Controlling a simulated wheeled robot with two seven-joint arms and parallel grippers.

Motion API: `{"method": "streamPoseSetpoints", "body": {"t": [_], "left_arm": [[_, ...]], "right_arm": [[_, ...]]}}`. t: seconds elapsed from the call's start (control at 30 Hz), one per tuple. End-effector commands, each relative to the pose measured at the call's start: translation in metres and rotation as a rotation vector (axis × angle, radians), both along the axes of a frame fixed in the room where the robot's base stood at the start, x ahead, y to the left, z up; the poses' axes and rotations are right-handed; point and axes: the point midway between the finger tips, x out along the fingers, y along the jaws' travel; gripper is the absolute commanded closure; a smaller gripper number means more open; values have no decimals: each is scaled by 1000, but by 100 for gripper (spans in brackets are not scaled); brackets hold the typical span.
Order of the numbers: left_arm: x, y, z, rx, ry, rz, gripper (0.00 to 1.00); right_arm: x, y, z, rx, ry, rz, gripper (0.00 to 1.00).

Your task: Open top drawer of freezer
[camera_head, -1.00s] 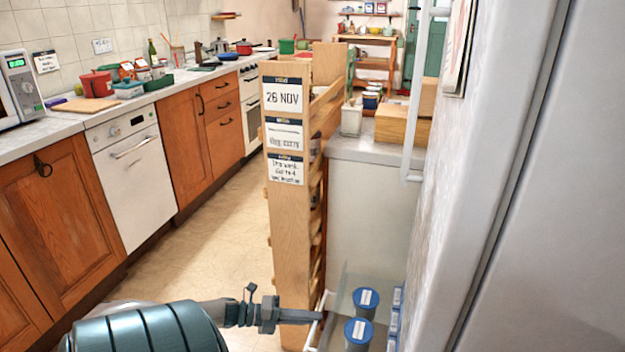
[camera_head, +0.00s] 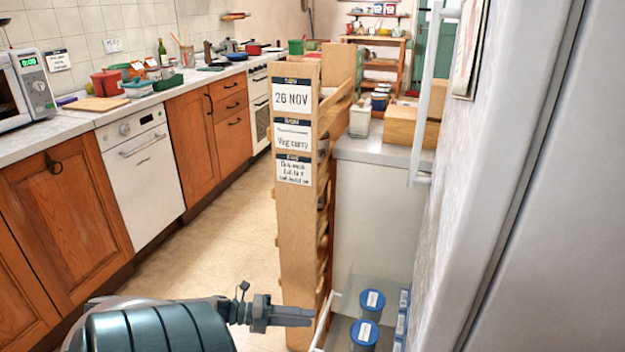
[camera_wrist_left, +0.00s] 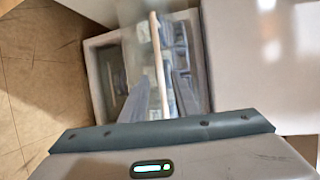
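The freezer (camera_head: 545,190) stands at the right, its pale door filling that side of the head view. Low beside it, a clear-walled drawer (camera_head: 340,335) is pulled out, with blue-lidded tubs (camera_head: 372,301) inside. Its white bar handle (camera_head: 322,322) faces left. The gripper holds nothing. My right gripper is not in view.
A tall wooden pull-out rack (camera_head: 297,225) with labels stands just behind the left gripper. A grey-white counter unit (camera_head: 375,210) is behind the drawer. Cabinets and a white dishwasher (camera_head: 143,180) line the left. The floor (camera_head: 215,245) between is clear.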

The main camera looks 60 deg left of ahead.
Motion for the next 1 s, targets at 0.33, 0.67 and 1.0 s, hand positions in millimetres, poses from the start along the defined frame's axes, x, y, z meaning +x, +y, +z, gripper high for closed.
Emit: {"method": "streamPoseSetpoints", "body": {"t": [0.33,0.67,1.0], "left_arm": [[-62,35,14,0,4,2,72],[-105,60,24,1,3,1,72],[-113,65,27,0,0,0,72]], "right_arm": [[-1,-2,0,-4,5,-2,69],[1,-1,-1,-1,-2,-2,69],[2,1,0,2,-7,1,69]]}}
